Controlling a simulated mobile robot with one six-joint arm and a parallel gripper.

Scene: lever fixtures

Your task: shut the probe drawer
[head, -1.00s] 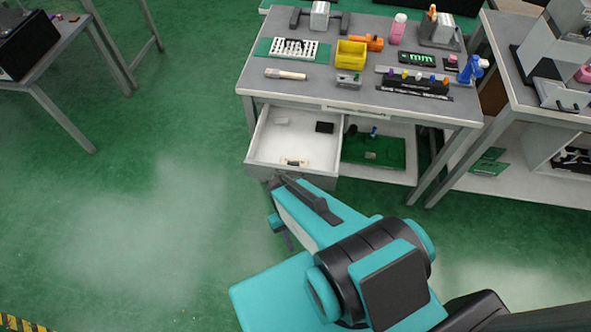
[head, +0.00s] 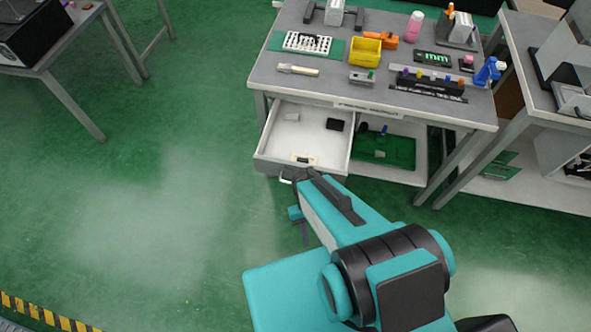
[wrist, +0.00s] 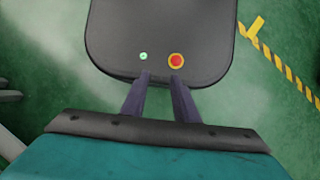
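The probe drawer (head: 304,148) is a white tray pulled out from under the left part of the grey workbench (head: 345,88). A small black block (head: 335,124) and a pale block (head: 291,116) lie inside it. A light handle (head: 287,180) shows at its front, partly hidden by my arm. In the head view my gripper's end is just in front of the drawer front; whether it touches cannot be told. In the wrist view my gripper (wrist: 160,80) has its two dark fingers apart with nothing between them, pointing over a dark panel with green and red buttons.
A green board (head: 384,150) lies on the lower shelf right of the drawer. Tools and a yellow bin (head: 366,51) stand on the bench top. Another bench (head: 540,60) stands at the right. The green floor left of the drawer is clear.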

